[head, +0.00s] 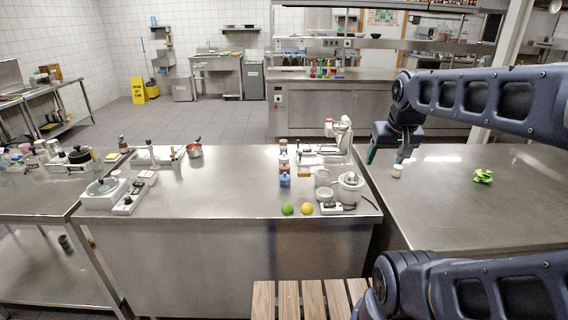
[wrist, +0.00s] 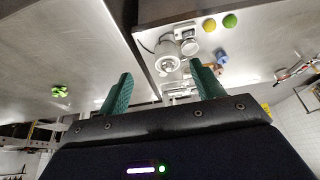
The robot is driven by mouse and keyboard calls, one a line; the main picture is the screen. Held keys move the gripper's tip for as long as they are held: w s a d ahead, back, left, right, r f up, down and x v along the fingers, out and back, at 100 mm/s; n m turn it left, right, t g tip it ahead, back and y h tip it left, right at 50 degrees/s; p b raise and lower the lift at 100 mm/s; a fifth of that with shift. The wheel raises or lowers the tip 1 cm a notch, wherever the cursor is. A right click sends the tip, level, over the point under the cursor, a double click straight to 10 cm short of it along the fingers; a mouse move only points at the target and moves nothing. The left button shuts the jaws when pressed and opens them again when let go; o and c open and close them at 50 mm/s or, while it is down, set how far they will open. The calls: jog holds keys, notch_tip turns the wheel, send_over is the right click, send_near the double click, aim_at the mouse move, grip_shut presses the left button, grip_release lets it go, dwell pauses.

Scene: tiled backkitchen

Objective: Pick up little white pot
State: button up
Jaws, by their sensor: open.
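Another small white container (head: 322,177) stands beside the white juicer (head: 350,189) on the middle counter; I cannot tell for certain which is the task's pot. My gripper (head: 388,155) hangs above the left part of the right counter, open. In the wrist view, its two green fingers (wrist: 160,92) are apart with nothing held between them. I cannot make out the pot under the gripper in the wrist view.
The middle counter (head: 225,190) holds a lime (head: 288,209), a lemon (head: 307,208), a blue jar (head: 285,181) and a red pan (head: 195,151). A crumpled green item (head: 483,176) lies on the right counter, which is otherwise mostly clear. A slatted wooden surface (head: 312,298) is in front.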

jog(key=w+a+r, duration=0.1)
jog(key=w+a, duration=0.1)
jog(key=w, duration=0.6)
jog(key=w+a+r, duration=0.2)
jog(key=w, duration=0.5)
jog(key=n+g, duration=0.1)
jog(key=n, duration=0.1)
send_over(284, 156)
jog(key=s, duration=0.2)
notch_tip(284, 156, down, 21)
jog(key=shift+g+y, duration=0.3)
jog(key=x, duration=0.6)
jog(key=shift+f, duration=0.1)
jog(key=shift+d+x, duration=0.1)
jog(key=shift+x, duration=1.25)
jog(key=shift+d+x, duration=0.15)
jog(key=shift+x, duration=1.15)
jog(key=shift+w, duration=0.15)
jog(key=c, duration=1.3)
